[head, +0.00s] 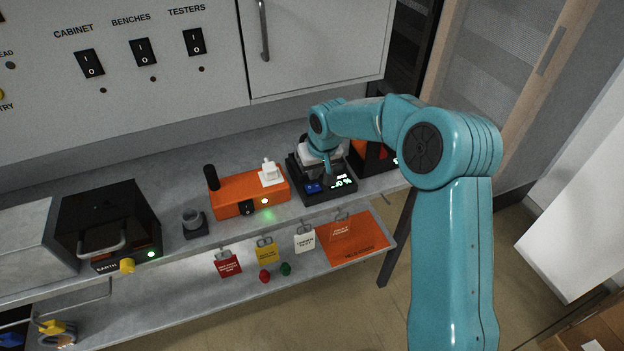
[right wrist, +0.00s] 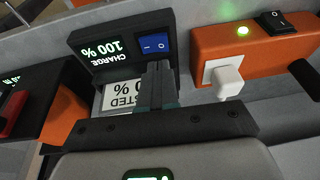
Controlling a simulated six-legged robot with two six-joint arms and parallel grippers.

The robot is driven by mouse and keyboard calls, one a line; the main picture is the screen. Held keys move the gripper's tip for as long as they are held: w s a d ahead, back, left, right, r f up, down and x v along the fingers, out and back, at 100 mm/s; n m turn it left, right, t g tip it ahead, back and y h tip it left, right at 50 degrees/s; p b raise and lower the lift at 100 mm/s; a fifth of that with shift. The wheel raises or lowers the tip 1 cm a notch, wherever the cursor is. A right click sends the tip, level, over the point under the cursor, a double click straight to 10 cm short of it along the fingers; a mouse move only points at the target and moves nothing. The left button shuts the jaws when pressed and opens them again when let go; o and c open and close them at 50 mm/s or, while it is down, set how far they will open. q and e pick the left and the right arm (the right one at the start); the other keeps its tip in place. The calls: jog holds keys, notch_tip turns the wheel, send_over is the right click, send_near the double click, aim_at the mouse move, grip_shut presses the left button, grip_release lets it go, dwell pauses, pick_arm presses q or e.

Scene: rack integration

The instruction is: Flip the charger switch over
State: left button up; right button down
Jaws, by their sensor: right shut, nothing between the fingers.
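The charger (head: 322,196) is a black box on the bench, with a lit display and a blue rocker switch (head: 313,188) on its front. In the right wrist view the charger (right wrist: 78,42) appears upside down, its display (right wrist: 104,53) reading CHARGE 100 %. There the blue switch (right wrist: 154,44) shows its I and O marks. My right gripper (head: 327,170) is above the charger, pointing down. Its closed, empty fingers (right wrist: 158,68) end close to the switch; I cannot tell whether they touch it. A white label (right wrist: 122,93) is partly hidden behind the fingers. My left gripper is out of view.
An orange unit (head: 235,194) with a white plug (head: 269,173) and green light stands left of the charger. A dark and orange device (head: 372,158) stands close on its right. Several tags hang along the bench edge. A black box (head: 108,222) stands far left.

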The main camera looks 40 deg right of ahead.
aim_at(310, 188)
jog(key=f, duration=0.4)
jog(key=shift+a+p, duration=0.2)
jog(key=shift+p, duration=0.2)
jog(key=shift+w+f, duration=0.1)
jog(key=shift+f, duration=0.15)
